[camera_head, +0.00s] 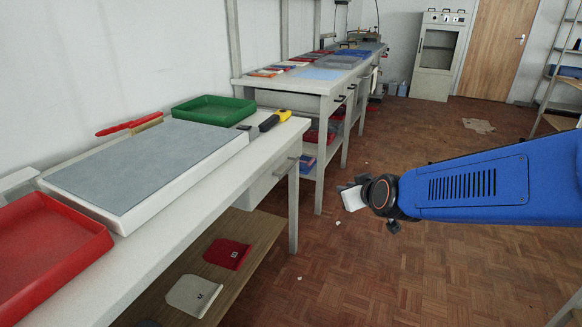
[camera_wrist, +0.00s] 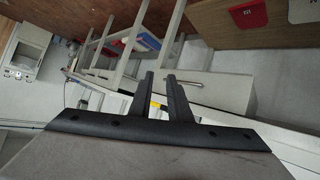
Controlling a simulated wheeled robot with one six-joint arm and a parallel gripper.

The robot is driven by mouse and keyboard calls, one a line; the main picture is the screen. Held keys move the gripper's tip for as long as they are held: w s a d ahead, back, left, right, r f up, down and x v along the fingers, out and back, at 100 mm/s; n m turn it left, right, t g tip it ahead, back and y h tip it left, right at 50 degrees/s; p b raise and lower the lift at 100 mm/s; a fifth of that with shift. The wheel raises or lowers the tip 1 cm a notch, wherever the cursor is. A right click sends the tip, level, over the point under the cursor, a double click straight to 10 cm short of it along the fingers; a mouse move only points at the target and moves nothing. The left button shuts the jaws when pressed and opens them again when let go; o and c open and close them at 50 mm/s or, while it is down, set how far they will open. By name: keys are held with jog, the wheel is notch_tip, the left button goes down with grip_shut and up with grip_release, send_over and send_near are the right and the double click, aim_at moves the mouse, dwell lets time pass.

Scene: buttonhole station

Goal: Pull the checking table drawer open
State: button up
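The checking table (camera_head: 130,258) is the near white bench on the left in the head view. Its pale drawer (camera_head: 262,186) sits under the top near the right end, and its front looks about flush with the bench edge. A small handle (camera_head: 286,168) shows on the front. My gripper (camera_head: 352,196) is in the air to the right of the drawer, apart from it. In the wrist view my gripper (camera_wrist: 160,77) has its two dark fingers apart with nothing between them. The pale drawer (camera_wrist: 220,92) shows just beyond and right of the fingers.
On the table are a red tray (camera_head: 45,250), a grey-topped board (camera_head: 150,165) and a green tray (camera_head: 213,109). A lower shelf (camera_head: 250,240) holds a red and a pale pouch. A second bench (camera_head: 310,85) stands behind. The parquet floor on the right is mostly clear.

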jog(key=w+a+f+n+t, duration=0.1)
jog(key=w+a+f+t, duration=0.1)
jog(key=w+a, duration=0.4)
jog(key=n+t+h, duration=0.4)
jog(key=n+t, duration=0.1)
jog(key=t, duration=0.2)
send_near(291, 166)
jog(key=x, duration=1.1)
jog(key=shift+f, duration=0.4)
grip_shut()
